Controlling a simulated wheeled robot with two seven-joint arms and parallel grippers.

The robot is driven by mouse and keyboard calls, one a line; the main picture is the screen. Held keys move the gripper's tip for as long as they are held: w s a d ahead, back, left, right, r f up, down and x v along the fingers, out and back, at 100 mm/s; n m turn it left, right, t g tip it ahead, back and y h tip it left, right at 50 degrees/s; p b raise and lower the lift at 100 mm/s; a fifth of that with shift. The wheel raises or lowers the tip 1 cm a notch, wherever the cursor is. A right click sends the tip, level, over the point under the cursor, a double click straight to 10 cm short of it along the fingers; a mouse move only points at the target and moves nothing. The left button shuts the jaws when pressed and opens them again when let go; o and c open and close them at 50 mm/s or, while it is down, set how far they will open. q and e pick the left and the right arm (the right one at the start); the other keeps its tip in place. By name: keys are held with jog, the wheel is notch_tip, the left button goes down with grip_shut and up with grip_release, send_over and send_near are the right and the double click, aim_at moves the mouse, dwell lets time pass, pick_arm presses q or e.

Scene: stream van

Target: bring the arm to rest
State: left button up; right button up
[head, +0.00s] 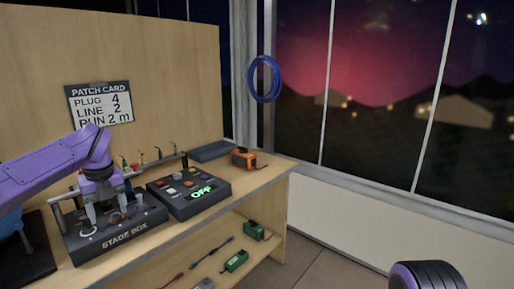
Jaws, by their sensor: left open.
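My left gripper (106,211) points down over the stage box (124,238), its purple arm coming in from the left. Its two pale fingers are apart, with nothing seen between them. The fingertips are at or just above the top of the box; I cannot tell whether they touch it. The gripper hides part of the box's top and the rail behind it. A dark purple rounded part (428,275) at the bottom right looks like my right arm; its gripper is out of view.
A control unit (188,192) reading OFF stands right of the stage box. An orange device (244,158) is near the bench's right end. A patch card (101,103) and blue cable coil (265,79) hang behind. Green boxes (236,261) and cables lie on the lower shelf.

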pick_arm(q)
notch_tip(320, 180, down, 13)
jog(key=w+d+m+t+y, duration=0.35)
jog(key=m+y, duration=0.45)
jog(key=m, duration=0.4)
jog(key=s+d+f+m+t+h, duration=0.1)
jog(key=s+d+f+m+t, duration=0.2)
jog(key=f+m, duration=0.35)
jog(key=s+d+f+m+t+h, duration=0.1)
jog(key=s+d+f+m, duration=0.1)
jog(key=s+f+m, duration=0.35)
jog(key=s+d+f+m+g+h, duration=0.1)
jog(key=s+d+f+m+h, duration=0.25)
jog(key=s+f+m, duration=0.8)
jog(key=s+a+f+m+g, duration=0.1)
jog(key=s+f+g, duration=0.1)
jog(key=s, duration=0.9)
jog(key=s+a+f+m+g, duration=0.1)
jog(key=s+f, duration=0.3)
jog(key=s, duration=0.7)
jog(key=shift+a+m+g, duration=0.35)
jog(key=shift+a+g, duration=0.1)
jog(key=shift+g, duration=0.2)
jog(key=shift+h, duration=0.25)
